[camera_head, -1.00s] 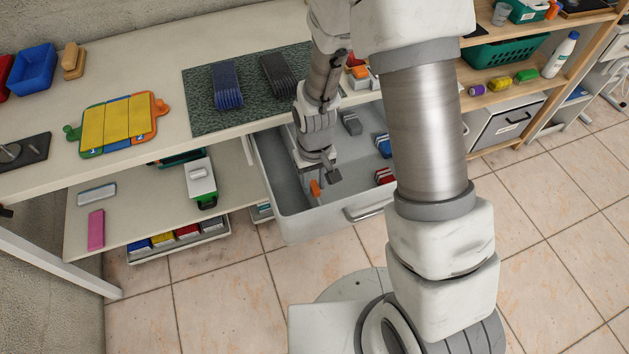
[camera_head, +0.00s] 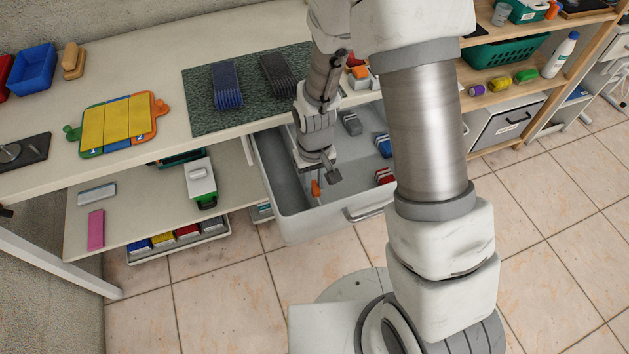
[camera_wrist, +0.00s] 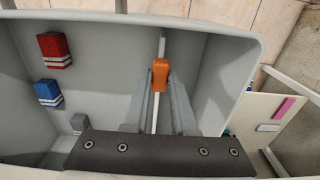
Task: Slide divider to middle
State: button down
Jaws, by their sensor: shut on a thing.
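The divider (camera_wrist: 162,47) is a thin, pale upright strip across the open grey drawer (camera_head: 300,226). It carries an orange tab (camera_wrist: 160,75), which also shows in the head view (camera_head: 316,188). My gripper (camera_wrist: 160,86) is shut on the orange tab, with one grey finger on each side of it. In the head view my gripper (camera_head: 324,180) reaches down into the drawer and hides most of the divider. In the wrist view the divider stands nearer the drawer's right wall than its left wall.
A red block (camera_wrist: 55,50), a blue block (camera_wrist: 47,93) and a grey block (camera_wrist: 79,122) lie left of the divider in the wrist view. The drawer floor beside the divider is clear. The worktop (camera_head: 165,55) overhangs the drawer's back.

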dwell(0.5)
jog(key=w+d, duration=0.3)
jog(key=d, duration=0.8)
jog(key=shift+w+d, duration=0.25)
jog(key=shift+d, duration=0.05)
jog(key=c, duration=0.7)
grip_release()
notch_tip(320, 180, up, 18)
jog(key=shift+f+p, duration=0.25)
jog(key=shift+p, duration=0.95)
